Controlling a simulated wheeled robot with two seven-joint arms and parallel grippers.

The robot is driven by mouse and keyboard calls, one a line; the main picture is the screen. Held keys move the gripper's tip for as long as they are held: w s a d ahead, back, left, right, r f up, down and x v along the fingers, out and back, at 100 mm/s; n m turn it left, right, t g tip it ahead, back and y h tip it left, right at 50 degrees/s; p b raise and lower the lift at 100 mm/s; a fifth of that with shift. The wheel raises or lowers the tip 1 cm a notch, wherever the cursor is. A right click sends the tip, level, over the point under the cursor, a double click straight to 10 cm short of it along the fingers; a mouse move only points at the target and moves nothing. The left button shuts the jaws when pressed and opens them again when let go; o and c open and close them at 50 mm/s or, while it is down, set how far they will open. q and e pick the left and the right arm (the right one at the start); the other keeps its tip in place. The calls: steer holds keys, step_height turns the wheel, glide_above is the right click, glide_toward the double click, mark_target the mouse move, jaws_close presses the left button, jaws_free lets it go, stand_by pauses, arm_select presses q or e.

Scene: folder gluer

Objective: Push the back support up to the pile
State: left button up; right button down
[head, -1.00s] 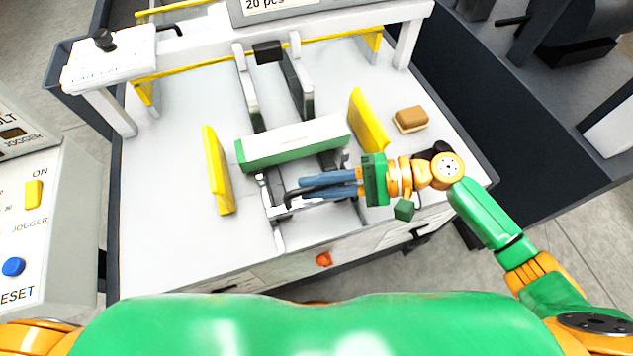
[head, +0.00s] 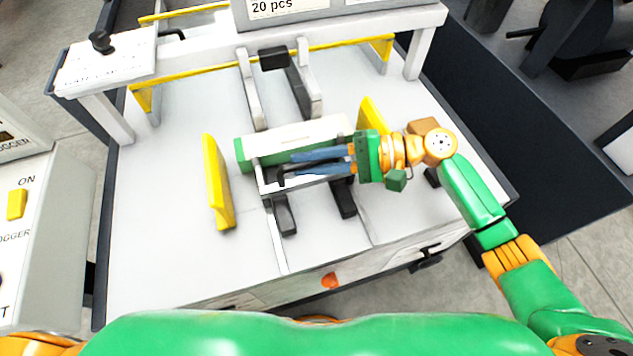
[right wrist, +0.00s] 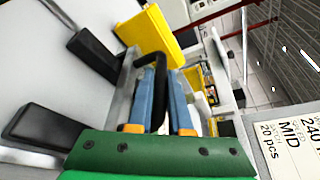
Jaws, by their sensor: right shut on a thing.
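The pile (head: 290,139), a long block with a white top and green front, lies across the white table between two yellow side guides. The back support (head: 315,184), a pale metal bracket with a dark handle, stands close along the pile's near side; my fingers hide whether they touch. My right gripper (head: 308,162) is shut on the handle, its blue fingers pointing left. In the right wrist view the fingers (right wrist: 162,98) close around the black handle (right wrist: 160,75), with the metal plate behind. My left gripper is out of view.
Yellow guides stand left (head: 217,183) and right (head: 372,117) of the pile. Dark feet (head: 286,216) show on the near side of the support. The table's left part is clear.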

steer(key=c, duration=0.8)
jaws_free()
steer(key=shift+c, duration=0.2)
steer(key=shift+a, duration=0.1)
steer(key=shift+r, duration=0.25)
step_height(320, 180, up, 3)
steer(key=shift+f+p, duration=0.1)
steer(key=shift+p, duration=0.2)
steer(key=s+r, duration=0.9)
steer(key=s, duration=0.5)
steer(key=shift+d+r, duration=0.3)
steer(key=shift+r, duration=0.1)
